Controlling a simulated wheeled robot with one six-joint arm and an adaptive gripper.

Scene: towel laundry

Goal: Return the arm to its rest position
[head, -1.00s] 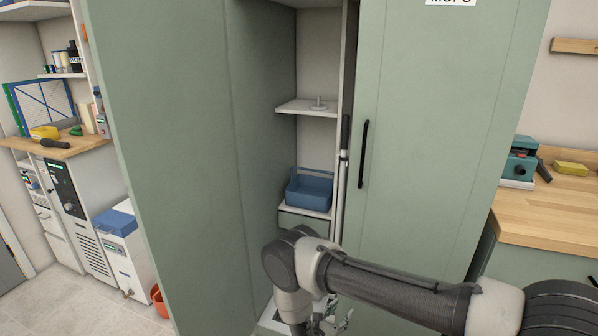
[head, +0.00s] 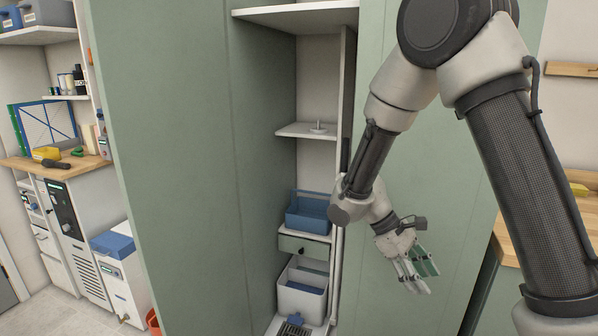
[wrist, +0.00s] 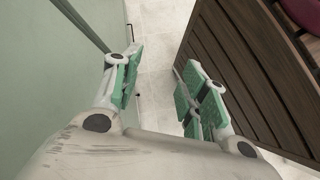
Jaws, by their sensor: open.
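My gripper (head: 415,270) hangs in front of the green right-hand cabinet door, at the lower middle right of the head view. Its fingers point down and a little right. In the wrist view my gripper (wrist: 165,92) has its green-padded fingers spread wide apart with nothing between them, and pale floor shows in the gap. My arm is folded up, its elbow high at the top of the head view.
The open cabinet holds a blue caddy (head: 308,213) and a white bin (head: 301,291). The green door panel (wrist: 50,70) is close on the left in the wrist view. A dark slatted wooden piece (wrist: 245,65) stands right. A wooden counter (head: 585,215) is at right.

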